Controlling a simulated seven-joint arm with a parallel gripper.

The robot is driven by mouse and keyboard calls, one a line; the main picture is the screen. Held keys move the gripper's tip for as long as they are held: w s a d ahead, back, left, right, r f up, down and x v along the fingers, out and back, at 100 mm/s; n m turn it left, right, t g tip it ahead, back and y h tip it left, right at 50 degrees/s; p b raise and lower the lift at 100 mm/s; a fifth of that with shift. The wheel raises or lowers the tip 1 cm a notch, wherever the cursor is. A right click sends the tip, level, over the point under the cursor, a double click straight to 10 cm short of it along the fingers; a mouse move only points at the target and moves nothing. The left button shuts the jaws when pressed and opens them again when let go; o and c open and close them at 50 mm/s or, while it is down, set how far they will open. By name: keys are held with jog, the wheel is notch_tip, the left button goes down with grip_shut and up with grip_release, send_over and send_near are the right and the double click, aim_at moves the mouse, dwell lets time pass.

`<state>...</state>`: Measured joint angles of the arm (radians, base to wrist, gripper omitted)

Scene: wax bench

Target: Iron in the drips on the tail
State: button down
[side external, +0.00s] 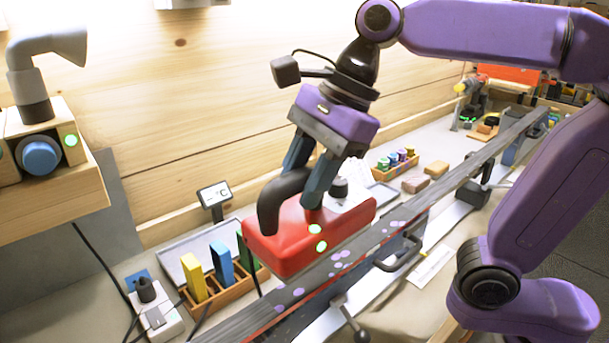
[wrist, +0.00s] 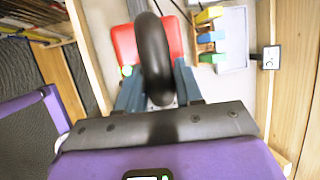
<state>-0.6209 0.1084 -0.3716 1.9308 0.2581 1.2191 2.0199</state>
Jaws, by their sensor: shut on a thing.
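A red iron (side external: 300,240) with a black curved handle (side external: 270,205) is in my gripper (side external: 308,180), whose fingers are shut on the handle. Two green lights glow on its side. In the wrist view the red iron body (wrist: 122,45) shows behind the handle, between my gripper's fingers (wrist: 160,92). A long dark ski (side external: 455,175) runs from lower left to upper right. Purple wax drips (side external: 340,257) dot its top near the iron and toward the lower left end. The iron overlaps the ski's far edge; I cannot tell whether its sole touches the ski.
Yellow, blue and green wax bars stand in a wooden holder (side external: 230,290), with a temperature display (side external: 214,197) behind. A socket box (side external: 155,310) stands at lower left. Clamps (side external: 400,255) hold the ski. Small corks or blocks (side external: 415,184) and a bottle box (side external: 395,163) lie behind it.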

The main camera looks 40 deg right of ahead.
aim_at(312, 214)
jog(key=shift+f, duration=0.1)
jog(key=shift+f, duration=3.95)
jog(key=shift+a, duration=1.8)
jog(key=shift+d, duration=13.65)
jog(key=a+r, duration=0.3)
jog(key=r, duration=0.5)
jog(key=shift+a, duration=0.35)
